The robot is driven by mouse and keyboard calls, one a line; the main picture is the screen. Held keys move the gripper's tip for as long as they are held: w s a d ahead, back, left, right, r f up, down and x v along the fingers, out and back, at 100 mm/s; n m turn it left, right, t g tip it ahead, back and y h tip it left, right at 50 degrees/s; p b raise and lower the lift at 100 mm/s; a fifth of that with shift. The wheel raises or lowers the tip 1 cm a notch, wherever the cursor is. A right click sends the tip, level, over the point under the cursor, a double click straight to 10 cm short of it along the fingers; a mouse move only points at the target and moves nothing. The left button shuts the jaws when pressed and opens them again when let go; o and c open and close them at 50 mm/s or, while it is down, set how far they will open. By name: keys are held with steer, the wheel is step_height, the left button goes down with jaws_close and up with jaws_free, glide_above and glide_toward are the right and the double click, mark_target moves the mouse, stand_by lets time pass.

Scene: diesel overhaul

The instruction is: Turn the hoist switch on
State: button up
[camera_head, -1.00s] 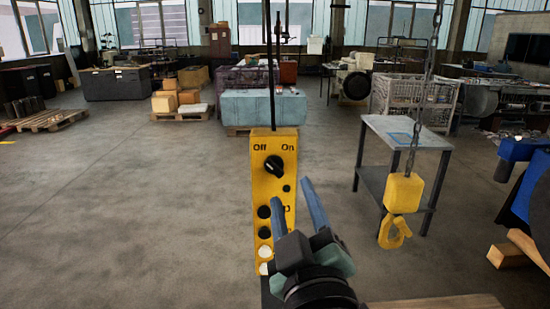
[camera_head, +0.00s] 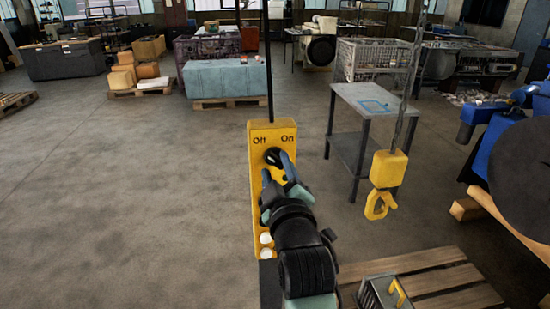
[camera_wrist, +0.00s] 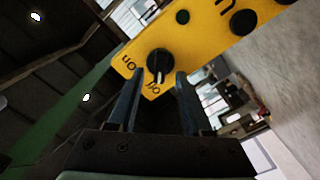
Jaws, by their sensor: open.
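The yellow hoist control box (camera_head: 285,133) hangs upright at the centre of the head view, marked Off and On at its top. Its black rotary hoist switch (camera_head: 272,155) is partly hidden behind my fingers. In the wrist view the switch (camera_wrist: 159,62) shows clearly, and its white mark points towards the Off label. My gripper (camera_head: 275,163) is open in front of the box. In the wrist view its two fingertips (camera_wrist: 160,73) lie on either side of the switch, apart from it. I cannot tell whether the tips reach past the knob's face.
Lower buttons on the box are partly hidden by my arm. A yellow hoist hook (camera_head: 380,202) hangs on a chain to the right, before a grey metal table (camera_head: 373,98). A wooden pallet (camera_head: 440,280) lies at the lower right. The floor at left is clear.

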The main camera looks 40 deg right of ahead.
steer(key=shift+x, duration=0.85)
jaws_close()
